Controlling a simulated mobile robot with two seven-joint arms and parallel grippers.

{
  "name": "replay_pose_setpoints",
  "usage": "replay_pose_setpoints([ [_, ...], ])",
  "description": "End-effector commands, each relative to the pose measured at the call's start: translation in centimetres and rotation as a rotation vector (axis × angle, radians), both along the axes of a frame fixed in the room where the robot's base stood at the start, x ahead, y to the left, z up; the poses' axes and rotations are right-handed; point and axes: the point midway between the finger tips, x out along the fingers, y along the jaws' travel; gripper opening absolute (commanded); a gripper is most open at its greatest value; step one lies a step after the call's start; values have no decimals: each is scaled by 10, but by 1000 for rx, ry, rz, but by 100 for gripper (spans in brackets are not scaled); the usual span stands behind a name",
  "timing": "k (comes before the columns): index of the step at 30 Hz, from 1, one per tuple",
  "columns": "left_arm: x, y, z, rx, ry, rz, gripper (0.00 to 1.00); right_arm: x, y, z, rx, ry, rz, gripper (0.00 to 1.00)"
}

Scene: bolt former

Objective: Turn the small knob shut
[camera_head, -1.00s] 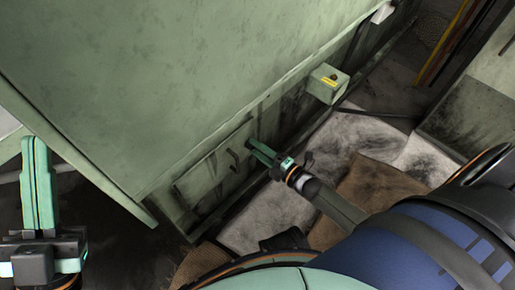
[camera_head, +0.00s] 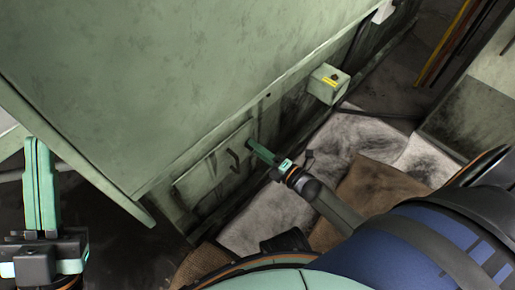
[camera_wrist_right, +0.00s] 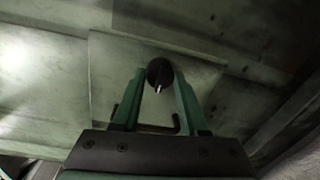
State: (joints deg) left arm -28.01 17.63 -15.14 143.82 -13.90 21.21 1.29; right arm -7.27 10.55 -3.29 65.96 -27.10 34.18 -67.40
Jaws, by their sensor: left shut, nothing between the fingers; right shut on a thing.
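The small knob (camera_wrist_right: 158,74) is a dark round knob with a pale mark, on a panel of the green machine. In the right wrist view it sits between the tips of my right gripper (camera_wrist_right: 160,80), which is shut on it. In the head view my right gripper (camera_head: 252,146) reaches the lower panel of the machine (camera_head: 150,90), and the knob is hidden behind its fingers. My left gripper (camera_head: 38,145) is shut and empty at the far left, away from the machine's panel.
A dark bar handle (camera_head: 233,160) is on the panel beside my right gripper; it also shows in the wrist view (camera_wrist_right: 176,123). A green box with a yellow label (camera_head: 327,85) juts out further right. Stained sheets (camera_head: 325,150) and brown cardboard (camera_head: 370,190) cover the floor.

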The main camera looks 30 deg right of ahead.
Motion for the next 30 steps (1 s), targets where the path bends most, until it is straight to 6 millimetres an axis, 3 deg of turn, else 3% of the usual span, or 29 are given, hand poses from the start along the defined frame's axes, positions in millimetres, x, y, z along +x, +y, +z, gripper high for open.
replay_pose_setpoints([
  [1, 0, 0, 0, -1, 0, 1, 0, 0, 0, 0, -3, 0, 1, 44],
  [9, 0, 1, 1, -4, 0, 3, 0, 0, 0, 0, -1, 0, 1, 73],
  [20, 1, 1, 5, -6, -1, 4, 0, -8, -3, 1, 0, 2, 1, 73],
  [30, 0, 5, 30, -24, -7, -2, 0, -73, -25, 7, -1, 5, -1, 73],
])
